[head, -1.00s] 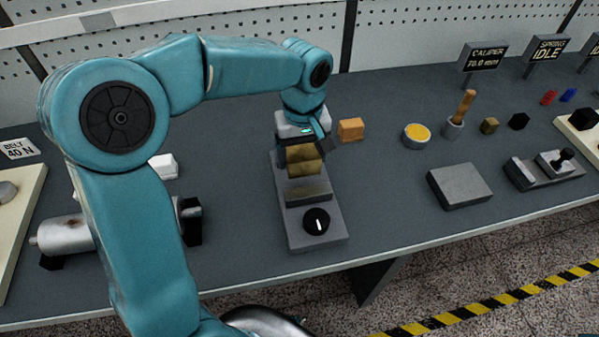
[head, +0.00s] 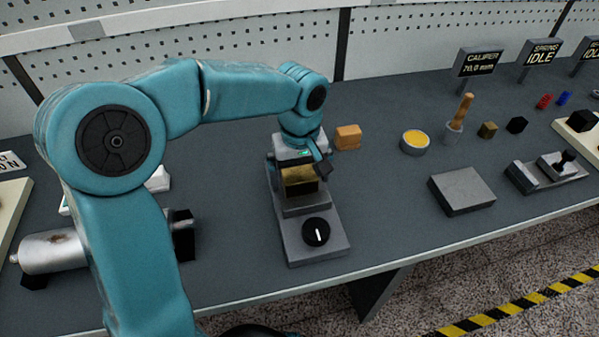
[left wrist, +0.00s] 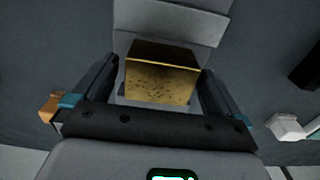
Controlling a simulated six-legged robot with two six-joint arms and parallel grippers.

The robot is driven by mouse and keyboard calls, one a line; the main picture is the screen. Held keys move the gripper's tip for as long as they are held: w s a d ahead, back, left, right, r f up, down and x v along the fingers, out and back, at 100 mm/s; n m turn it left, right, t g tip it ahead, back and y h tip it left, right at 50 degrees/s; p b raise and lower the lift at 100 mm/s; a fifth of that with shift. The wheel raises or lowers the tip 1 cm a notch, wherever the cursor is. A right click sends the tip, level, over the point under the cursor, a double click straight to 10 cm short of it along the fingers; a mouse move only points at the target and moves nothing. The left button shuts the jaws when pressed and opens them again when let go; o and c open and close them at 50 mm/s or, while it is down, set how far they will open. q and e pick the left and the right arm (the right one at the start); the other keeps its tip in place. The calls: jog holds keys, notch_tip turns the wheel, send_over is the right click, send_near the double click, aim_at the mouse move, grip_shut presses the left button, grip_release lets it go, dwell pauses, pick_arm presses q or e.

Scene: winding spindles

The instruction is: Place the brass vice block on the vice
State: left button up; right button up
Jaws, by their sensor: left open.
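The brass vice block (head: 299,174) sits at the grey vice (head: 293,238), behind its front jaw. My left gripper (head: 298,166) reaches down over it from behind with fingers on either side. In the left wrist view the brass block (left wrist: 162,78) lies between the two spread fingers of the left gripper (left wrist: 161,72). Narrow gaps show between block and fingers, so the gripper is open. The vice (left wrist: 172,22) shows beyond the block. The block's underside and its contact with the vice are hidden. The right gripper is out of view.
An orange block (head: 348,137) stands close behind the vice on the right. A yellow-topped round dish (head: 415,142) and a grey plate (head: 461,190) are farther right. A metal cylinder on a mount (head: 55,250) lies left. Bare table lies between vice and plate.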

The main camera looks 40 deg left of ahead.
aim_at(299, 174)
pick_arm(q)
jog(key=shift+w+r, duration=0.1)
jog(key=shift+r, duration=0.5)
notch_tip(299, 174, up, 11)
jog(key=p, duration=0.1)
jog(key=shift+p, duration=0.3)
jog(key=shift+a, duration=0.1)
